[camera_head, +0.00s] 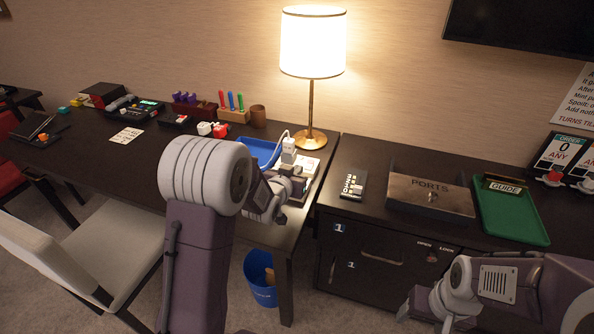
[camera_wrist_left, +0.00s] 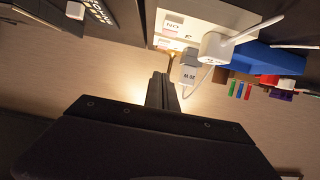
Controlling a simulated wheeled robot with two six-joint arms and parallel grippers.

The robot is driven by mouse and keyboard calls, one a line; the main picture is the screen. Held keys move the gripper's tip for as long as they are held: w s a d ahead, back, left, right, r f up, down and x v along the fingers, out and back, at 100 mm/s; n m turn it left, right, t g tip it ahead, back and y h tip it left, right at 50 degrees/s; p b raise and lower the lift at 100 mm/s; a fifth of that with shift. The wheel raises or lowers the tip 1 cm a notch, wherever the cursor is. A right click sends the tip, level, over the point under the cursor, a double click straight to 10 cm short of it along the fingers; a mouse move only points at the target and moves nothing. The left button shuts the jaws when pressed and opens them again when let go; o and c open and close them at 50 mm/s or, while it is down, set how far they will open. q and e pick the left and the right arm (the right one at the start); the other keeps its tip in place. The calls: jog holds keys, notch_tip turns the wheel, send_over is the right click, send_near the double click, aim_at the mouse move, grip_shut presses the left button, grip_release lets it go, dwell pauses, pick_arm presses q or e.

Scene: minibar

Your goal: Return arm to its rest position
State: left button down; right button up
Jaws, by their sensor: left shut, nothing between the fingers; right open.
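My left arm rises in the middle of the head view and reaches over the desk's right end. Its gripper (camera_head: 296,184) is shut and empty, close in front of a white plug with a cable (camera_head: 288,152). In the left wrist view, the dark shut fingers (camera_wrist_left: 161,92) point toward a grey 20 W adapter (camera_wrist_left: 188,72) beside the white plug (camera_wrist_left: 215,45). I cannot tell whether they touch. My right gripper (camera_head: 428,312) is open and low at the bottom right, in front of the cabinet; its fingers are partly hard to make out.
A lit lamp (camera_head: 310,140) and blue tray (camera_head: 262,150) stand behind the left gripper. A PORTS box (camera_head: 430,205) and green GUIDE tray (camera_head: 512,215) lie on the cabinet. A chair (camera_head: 110,245) and blue bin (camera_head: 259,278) stand near my left arm.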

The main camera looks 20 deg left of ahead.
pick_arm(q)
notch_tip(320, 180, up, 5)
jog(key=d, duration=0.2)
jog(key=s+f+g, duration=0.4)
jog(key=s+f, duration=0.1)
jog(key=s, duration=0.5)
jog(key=s+f+g, duration=0.4)
jog(key=s+f, duration=0.1)
jog(key=s, duration=0.5)
jog(key=s+f+g, duration=0.4)
jog(key=s+g, duration=0.1)
jog(key=s, duration=0.4)
notch_tip(320, 180, up, 14)
jog(key=p, duration=1.4)
jog(key=shift+s+n, duration=0.2)
jog(key=shift+n, duration=0.1)
